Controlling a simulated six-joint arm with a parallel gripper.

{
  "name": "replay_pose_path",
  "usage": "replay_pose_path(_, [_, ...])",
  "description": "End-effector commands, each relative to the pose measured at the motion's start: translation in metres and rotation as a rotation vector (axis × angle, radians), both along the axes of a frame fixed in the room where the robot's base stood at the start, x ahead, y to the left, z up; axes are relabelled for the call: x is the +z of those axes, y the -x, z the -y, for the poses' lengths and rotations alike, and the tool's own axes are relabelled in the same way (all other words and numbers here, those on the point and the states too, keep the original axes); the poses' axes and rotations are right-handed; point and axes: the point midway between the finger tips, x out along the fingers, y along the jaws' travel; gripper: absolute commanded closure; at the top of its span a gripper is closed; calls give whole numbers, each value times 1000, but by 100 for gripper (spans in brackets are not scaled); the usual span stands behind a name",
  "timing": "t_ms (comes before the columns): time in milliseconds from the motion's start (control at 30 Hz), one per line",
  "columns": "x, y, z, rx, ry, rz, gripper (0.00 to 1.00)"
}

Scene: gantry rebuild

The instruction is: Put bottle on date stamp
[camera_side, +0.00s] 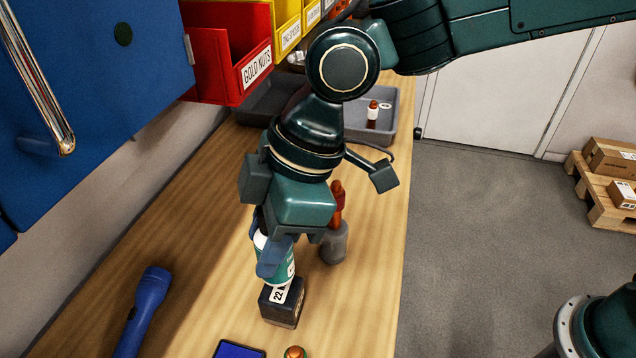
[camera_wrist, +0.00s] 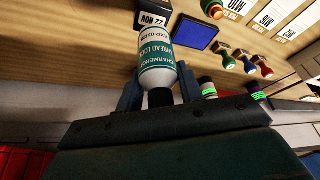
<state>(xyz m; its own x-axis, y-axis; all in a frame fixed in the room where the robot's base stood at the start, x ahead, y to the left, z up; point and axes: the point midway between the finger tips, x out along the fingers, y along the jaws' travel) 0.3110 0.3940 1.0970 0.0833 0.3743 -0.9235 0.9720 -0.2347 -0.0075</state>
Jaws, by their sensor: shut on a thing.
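The bottle is white with a teal label (camera_side: 287,268); in the wrist view (camera_wrist: 158,50) it reads "THREAD LOCK" and its dark cap points toward my gripper. My gripper (camera_side: 275,256) is shut on the bottle, with a finger on either side of it in the wrist view (camera_wrist: 158,88). The date stamp (camera_side: 283,308) is a dark block with a white "22" label, standing on the wooden bench just below the bottle. It shows at the top of the wrist view (camera_wrist: 155,14). I cannot tell whether the bottle's base touches it.
A blue flashlight (camera_side: 147,307) lies to the left. A blue pad (camera_wrist: 195,34) is close to the date stamp. A grey holder (camera_side: 335,245) with a red-brown item stands just right of my gripper. A grey tray (camera_side: 389,125) and red bin (camera_side: 215,62) are behind.

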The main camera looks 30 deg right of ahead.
Motion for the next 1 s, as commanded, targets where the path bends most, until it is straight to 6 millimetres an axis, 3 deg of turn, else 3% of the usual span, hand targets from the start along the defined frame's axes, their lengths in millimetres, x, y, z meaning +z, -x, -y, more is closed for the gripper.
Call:
replay_pose_path(300, [-33,0,0,0,2,-1,86])
replay_pose_path(800, [-39,0,0,0,0,0,86])
replay_pose_path(833, [-39,0,0,0,0,0,57])
replay_pose_path(900, [-39,0,0,0,0,0,43])
replay_pose_path(1000, [-39,0,0,0,1,0,41])
